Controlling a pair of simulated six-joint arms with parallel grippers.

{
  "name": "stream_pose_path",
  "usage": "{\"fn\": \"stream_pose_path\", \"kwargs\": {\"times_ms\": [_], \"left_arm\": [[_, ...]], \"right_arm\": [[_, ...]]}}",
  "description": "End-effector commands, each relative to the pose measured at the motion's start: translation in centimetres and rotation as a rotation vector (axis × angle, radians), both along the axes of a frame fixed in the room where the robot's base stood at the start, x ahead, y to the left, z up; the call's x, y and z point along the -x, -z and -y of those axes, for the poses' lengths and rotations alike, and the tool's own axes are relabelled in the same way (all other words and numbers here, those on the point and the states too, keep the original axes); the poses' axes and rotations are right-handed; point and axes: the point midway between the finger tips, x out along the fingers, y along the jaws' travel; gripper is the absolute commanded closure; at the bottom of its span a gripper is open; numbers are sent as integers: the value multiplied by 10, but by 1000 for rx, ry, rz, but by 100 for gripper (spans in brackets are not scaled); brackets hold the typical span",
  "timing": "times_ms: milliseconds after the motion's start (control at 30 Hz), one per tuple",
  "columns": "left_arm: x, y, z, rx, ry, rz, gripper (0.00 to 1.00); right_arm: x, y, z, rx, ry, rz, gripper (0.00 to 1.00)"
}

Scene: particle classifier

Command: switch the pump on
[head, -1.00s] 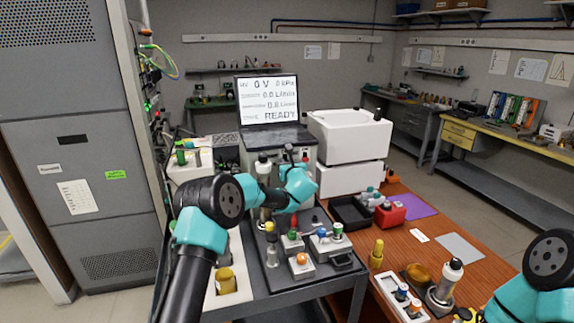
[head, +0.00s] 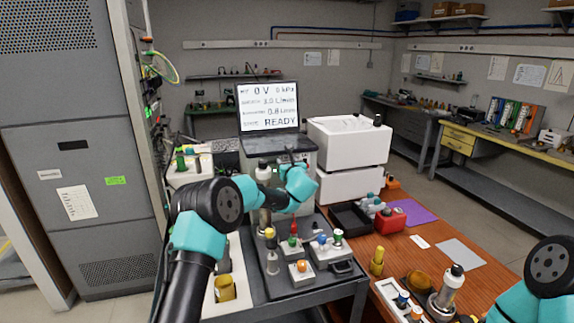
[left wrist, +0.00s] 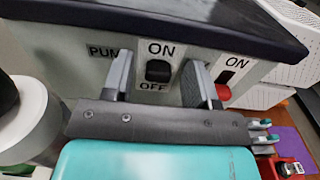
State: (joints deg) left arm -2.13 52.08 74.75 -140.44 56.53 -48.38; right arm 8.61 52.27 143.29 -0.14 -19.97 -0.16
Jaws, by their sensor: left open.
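The pump switch (left wrist: 158,71) is a small black rocker on the front of a pale box, with ON printed above and OFF below. A partly covered label starting "PUM" is to its left. My left gripper (left wrist: 160,82) is open, its two fingers on either side of the rocker in the picture. I cannot tell whether they touch the panel. In the head view my left wrist (head: 298,186) is in front of the box under the laptop (head: 268,115), and its fingers are hard to make out. The right gripper is out of frame; only its arm shows at bottom right.
A second switch, red, under another ON label (left wrist: 236,63), is close to the right finger. Small knobbed devices (head: 326,248) stand on the dark cart below my left arm. White boxes (head: 345,160) stand to the right.

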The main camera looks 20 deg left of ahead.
Motion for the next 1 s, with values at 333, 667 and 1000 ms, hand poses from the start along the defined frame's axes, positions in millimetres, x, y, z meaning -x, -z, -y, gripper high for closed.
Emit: {"fn": "stream_pose_path", "kwargs": {"times_ms": [333,667,1000], "left_arm": [[9,0,6,0,1,-2,47],[48,0,30,0,2,-2,47],[98,0,63,0,2,-1,47]], "right_arm": [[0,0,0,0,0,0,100],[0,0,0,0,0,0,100],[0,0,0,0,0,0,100]]}}
